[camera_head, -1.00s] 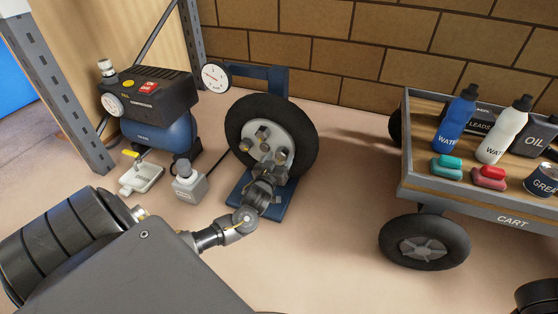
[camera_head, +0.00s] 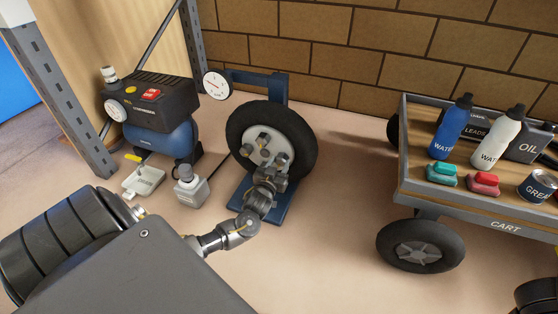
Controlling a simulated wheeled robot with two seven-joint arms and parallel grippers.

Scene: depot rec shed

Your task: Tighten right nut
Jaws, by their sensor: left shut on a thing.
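A black tyre (camera_head: 303,137) with a pale grey hub (camera_head: 270,136) stands upright on a blue stand (camera_head: 281,205) in the middle of the view. Brass-coloured nuts show on the hub, one at the top (camera_head: 263,138) and one at the left (camera_head: 247,150). My left gripper (camera_head: 279,164) is at the lower right of the hub, shut on the right nut, which its fingers and wrist mostly hide.
A cart (camera_head: 505,226) with bottles and cans stands to the right. A blue compressor (camera_head: 165,138), an open tray (camera_head: 144,181) and a grey bottle (camera_head: 190,190) are on the left. Floor between wheel and cart is clear.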

